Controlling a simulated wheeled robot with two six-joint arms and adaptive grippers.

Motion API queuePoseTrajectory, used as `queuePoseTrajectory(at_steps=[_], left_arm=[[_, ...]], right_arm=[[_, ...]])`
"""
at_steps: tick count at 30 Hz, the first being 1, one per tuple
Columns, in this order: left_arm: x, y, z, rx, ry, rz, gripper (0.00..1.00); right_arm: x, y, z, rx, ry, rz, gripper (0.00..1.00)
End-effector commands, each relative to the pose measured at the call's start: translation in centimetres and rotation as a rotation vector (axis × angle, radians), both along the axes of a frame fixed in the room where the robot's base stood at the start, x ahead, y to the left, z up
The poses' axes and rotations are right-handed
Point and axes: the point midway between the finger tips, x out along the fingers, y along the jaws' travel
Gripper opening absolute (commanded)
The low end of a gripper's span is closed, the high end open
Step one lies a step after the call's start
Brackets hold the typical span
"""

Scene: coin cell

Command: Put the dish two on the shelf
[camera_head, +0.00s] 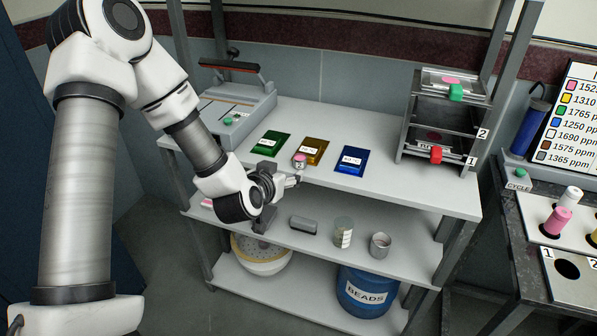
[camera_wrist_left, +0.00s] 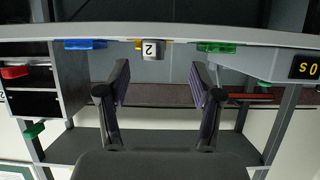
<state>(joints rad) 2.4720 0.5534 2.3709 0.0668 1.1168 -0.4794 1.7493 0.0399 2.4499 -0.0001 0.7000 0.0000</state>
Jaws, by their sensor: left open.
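Dish two (camera_head: 300,161) is a small round container with a pinkish top and a white label. It stands at the front edge of the white bench top (camera_head: 400,192), just in front of the yellow tile. In the left wrist view, which looks upside down, its "2" label (camera_wrist_left: 152,49) faces me. My left gripper (camera_head: 293,179) is open and empty, just short of the dish. In the wrist view its fingertips (camera_wrist_left: 160,70) straddle the line to the dish. A small rack (camera_head: 405,140) with levels marked 1 and 2 stands at the right.
Green (camera_head: 270,142), yellow (camera_head: 313,150) and blue (camera_head: 352,160) tiles lie on the bench top. A grey device (camera_head: 235,108) stands at the back left. A coloured chart (camera_head: 575,115) stands far right.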

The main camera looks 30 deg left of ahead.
Motion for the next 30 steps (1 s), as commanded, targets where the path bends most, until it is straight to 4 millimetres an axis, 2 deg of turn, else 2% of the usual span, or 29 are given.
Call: queuePoseTrajectory(at_steps=[3,10,15,18,23,24,29,30], left_arm=[[1.0,0.2,1.0,-0.003,-0.032,0.002,0.66],[4.0,0.4,0.0,0.000,-0.029,-0.001,0.66],[6.9,0.7,-1.1,-0.002,-0.029,0.000,0.66],[7.6,0.8,-1.5,-0.002,-0.029,0.000,0.66],[7.7,0.8,-1.5,-0.003,-0.029,0.000,0.66],[7.7,0.8,-1.5,-0.003,-0.029,0.000,0.62],[7.6,0.8,-1.5,-0.003,-0.029,0.000,0.05],[7.6,0.8,-1.5,-0.004,-0.028,0.000,0.02]], right_arm=[[0.0,0.0,-0.3,0.000,-0.001,0.000,0.40],[0.0,0.0,-0.1,0.000,-0.001,0.000,0.40],[0.0,0.0,0.0,0.000,-0.001,0.000,0.40],[0.0,0.0,0.0,0.000,-0.001,0.000,0.40],[0.0,0.0,0.0,0.000,-0.001,0.000,0.40],[0.0,0.0,0.0,0.000,-0.001,0.000,0.40],[0.0,0.0,0.0,0.000,-0.001,0.000,0.40],[0.0,0.0,0.0,0.000,-0.001,0.000,0.40]])
